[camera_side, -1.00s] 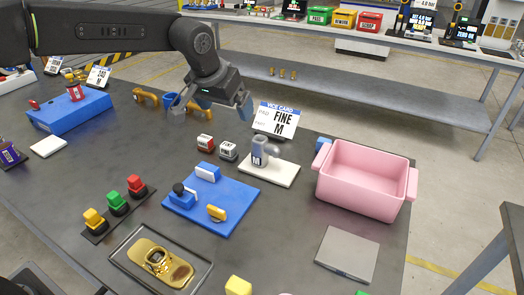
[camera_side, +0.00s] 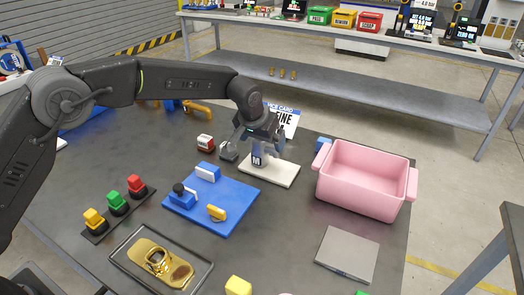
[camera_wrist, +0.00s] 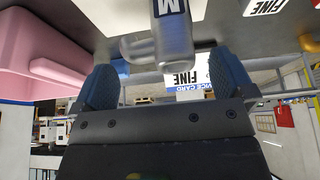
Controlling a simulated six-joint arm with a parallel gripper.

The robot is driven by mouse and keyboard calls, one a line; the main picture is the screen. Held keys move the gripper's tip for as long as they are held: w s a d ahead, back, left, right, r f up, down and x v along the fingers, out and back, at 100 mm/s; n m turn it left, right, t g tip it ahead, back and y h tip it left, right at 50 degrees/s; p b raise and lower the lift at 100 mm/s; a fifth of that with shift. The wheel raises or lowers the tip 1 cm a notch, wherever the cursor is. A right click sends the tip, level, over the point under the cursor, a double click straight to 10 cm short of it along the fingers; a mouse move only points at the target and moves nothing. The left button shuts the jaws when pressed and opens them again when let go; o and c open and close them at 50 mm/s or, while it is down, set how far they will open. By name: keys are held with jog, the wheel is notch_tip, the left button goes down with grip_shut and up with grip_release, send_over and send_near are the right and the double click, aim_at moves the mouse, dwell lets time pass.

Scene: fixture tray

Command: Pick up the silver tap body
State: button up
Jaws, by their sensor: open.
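The silver tap body (camera_side: 258,158), marked with an M, stands on a white plate (camera_side: 283,174) on the dark table. My gripper (camera_side: 256,146) is over it in the side view and hides its upper part. In the wrist view the tap body (camera_wrist: 173,38) shows its side spout and lies in line with the gap between the two blue fingertips of my gripper (camera_wrist: 165,78). The fingers are open, one on either side of it, with visible room. I cannot tell whether either finger touches it.
A pink bin (camera_side: 362,180) stands close on the right. A blue fixture board (camera_side: 210,205) lies to the left in front, with small red and grey blocks behind it. A card reading FINE (camera_side: 284,118) stands behind my gripper. A grey plate (camera_side: 347,254) lies front right.

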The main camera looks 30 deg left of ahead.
send_over(267, 163)
jog(key=f, duration=0.4)
jog(key=shift+w+a+f, duration=0.15)
jog(key=shift+w+a, duration=0.1)
jog(key=shift+w, duration=0.15)
jog(key=c, duration=0.9)
jog(key=shift+c, duration=0.3)
